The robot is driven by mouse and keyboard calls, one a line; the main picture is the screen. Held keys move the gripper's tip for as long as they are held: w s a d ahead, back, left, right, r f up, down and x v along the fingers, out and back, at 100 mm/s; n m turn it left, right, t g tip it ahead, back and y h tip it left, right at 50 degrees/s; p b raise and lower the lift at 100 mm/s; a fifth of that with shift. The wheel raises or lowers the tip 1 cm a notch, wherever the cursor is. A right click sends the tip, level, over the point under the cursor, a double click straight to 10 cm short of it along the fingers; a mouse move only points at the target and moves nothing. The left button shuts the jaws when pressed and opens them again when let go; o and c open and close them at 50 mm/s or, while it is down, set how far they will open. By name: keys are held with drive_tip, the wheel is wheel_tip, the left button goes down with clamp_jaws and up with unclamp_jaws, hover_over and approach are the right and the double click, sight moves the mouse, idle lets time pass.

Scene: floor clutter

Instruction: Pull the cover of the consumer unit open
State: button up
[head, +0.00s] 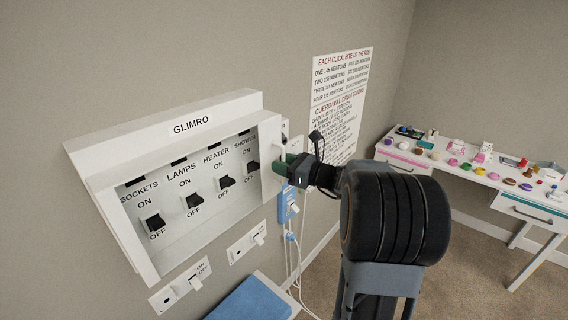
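The consumer unit (160,260) is a white box on the wall, labelled GLIMRO. A row of black switches shows on its face, marked SOCKETS, LAMPS, HEATER and SHOWER. The white panel with the GLIMRO label (190,125) slopes along its top. I cannot tell how far the cover is open. My gripper (284,165) is at the unit's right edge, beside the SHOWER switch. A small green piece shows at its tips. The fingers are too small and partly hidden, so I cannot tell whether they grip anything.
Wall sockets (247,247) and a blue device (289,206) with white cables sit below the unit. A blue surface (252,301) is at the bottom. A printed notice (341,85) hangs to the right. A white desk (455,178) with small items stands far right.

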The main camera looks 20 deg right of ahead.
drive_tip(key=shift+c, duration=0.2)
clamp_jaws()
drive_tip(key=shift+s, duration=0.1)
